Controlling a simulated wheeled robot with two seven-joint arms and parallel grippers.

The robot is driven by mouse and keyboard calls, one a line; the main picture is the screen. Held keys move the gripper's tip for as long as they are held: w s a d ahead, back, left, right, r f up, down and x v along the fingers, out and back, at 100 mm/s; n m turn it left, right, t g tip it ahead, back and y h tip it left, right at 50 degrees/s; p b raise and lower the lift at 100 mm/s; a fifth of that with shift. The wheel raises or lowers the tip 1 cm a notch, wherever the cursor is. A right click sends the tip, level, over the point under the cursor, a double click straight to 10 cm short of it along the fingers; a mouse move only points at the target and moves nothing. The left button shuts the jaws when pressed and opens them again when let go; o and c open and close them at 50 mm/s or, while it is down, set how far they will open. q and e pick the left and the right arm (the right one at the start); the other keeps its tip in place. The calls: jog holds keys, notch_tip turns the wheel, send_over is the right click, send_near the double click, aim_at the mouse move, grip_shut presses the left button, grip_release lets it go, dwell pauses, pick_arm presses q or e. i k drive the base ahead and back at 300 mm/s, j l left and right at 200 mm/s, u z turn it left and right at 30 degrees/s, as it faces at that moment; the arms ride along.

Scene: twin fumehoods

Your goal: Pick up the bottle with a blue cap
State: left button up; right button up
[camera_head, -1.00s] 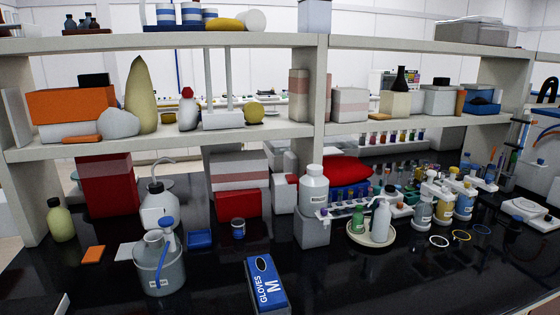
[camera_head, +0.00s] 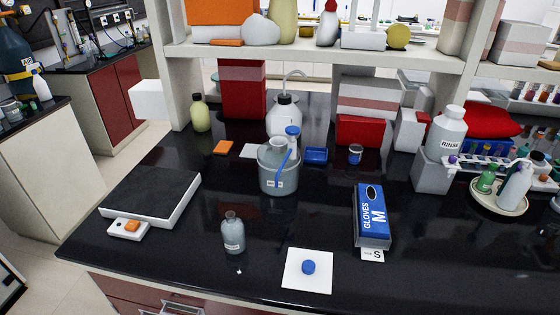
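A small grey translucent bottle (camera_head: 233,236) with a label stands upright near the front edge of the black bench; I see no blue cap on its neck. A round blue cap-like piece (camera_head: 308,267) lies on a white square (camera_head: 306,284) to its right. Further back stands a larger grey vessel (camera_head: 279,178) with a blue-topped part (camera_head: 292,132) at its neck; whether this is a separate bottle behind or in it, I cannot tell. Neither of my grippers is in view.
A blue gloves box (camera_head: 372,218) stands right of the white square. A flat black-topped device (camera_head: 152,194) sits at the bench's left. A white RINSE bottle (camera_head: 447,133) and a plate (camera_head: 498,201) with bottles are at right. The bench (camera_head: 180,255) is clear around the small bottle.

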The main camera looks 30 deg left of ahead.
aim_at(232, 229)
jog(key=k+j+u, duration=0.1)
jog(key=u, duration=0.95)
jog(key=k+l, duration=0.25)
jog(key=l, duration=0.25)
jog(key=u, duration=0.05)
